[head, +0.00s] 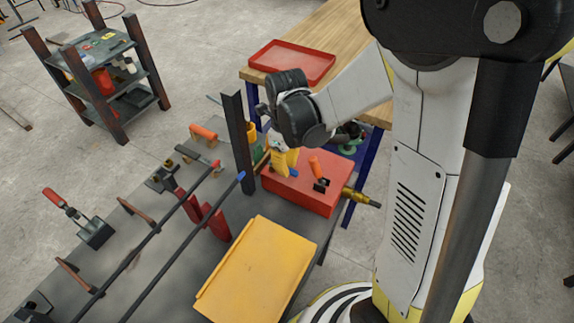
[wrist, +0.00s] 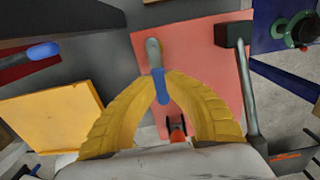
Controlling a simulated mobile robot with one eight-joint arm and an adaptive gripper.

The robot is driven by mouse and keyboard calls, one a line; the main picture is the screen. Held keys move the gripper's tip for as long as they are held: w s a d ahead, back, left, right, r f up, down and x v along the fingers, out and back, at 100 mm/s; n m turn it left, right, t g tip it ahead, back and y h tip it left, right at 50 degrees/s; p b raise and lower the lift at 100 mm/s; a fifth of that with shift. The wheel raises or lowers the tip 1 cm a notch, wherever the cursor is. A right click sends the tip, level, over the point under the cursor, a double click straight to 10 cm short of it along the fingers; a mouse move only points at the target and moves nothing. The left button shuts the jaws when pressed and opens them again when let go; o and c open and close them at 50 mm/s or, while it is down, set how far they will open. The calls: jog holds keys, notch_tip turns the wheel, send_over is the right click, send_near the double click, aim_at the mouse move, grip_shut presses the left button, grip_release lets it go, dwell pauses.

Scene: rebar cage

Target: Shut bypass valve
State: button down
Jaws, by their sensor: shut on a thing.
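My gripper (head: 284,163) reaches down over the red box (head: 325,193) on the dark bench in the head view. In the wrist view its yellow fingers (wrist: 161,80) are shut on a blue lever handle (wrist: 161,92). A grey rounded part (wrist: 153,52) shows just beyond the fingertips, above the red surface. The blue handle is partly hidden by the fingers in the head view. A separate orange-red handle (head: 315,165) on a dark fitting stands on the box to the right of my gripper; it also shows between my fingers in the wrist view (wrist: 176,130). No labels are legible.
A brass fitting (head: 361,198) sticks out from the box's right side. A dark upright post (head: 238,142) stands close left of my gripper. A yellow panel (head: 255,272), long bars and clamps lie on the bench. A wooden table with a red tray (head: 291,62) is behind.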

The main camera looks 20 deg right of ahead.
jog(key=shift+f, duration=0.1)
jog(key=c, duration=1.4)
grip_release()
notch_tip(320, 180, up, 12)
jog(key=shift+r, duration=0.1)
jog(key=s+r+n+t, duration=0.1)
jog(key=s+n+t, duration=0.1)
jog(key=n, duration=0.7)
jog(key=s+r+n+t, duration=0.1)
jog(key=s+n+t, duration=0.1)
jog(key=s+n, duration=0.3)
jog(key=s+r+n+t, duration=0.2)
jog(key=s+n+t, duration=0.1)
jog(key=n, duration=1.1)
jog(key=shift+s, duration=0.55)
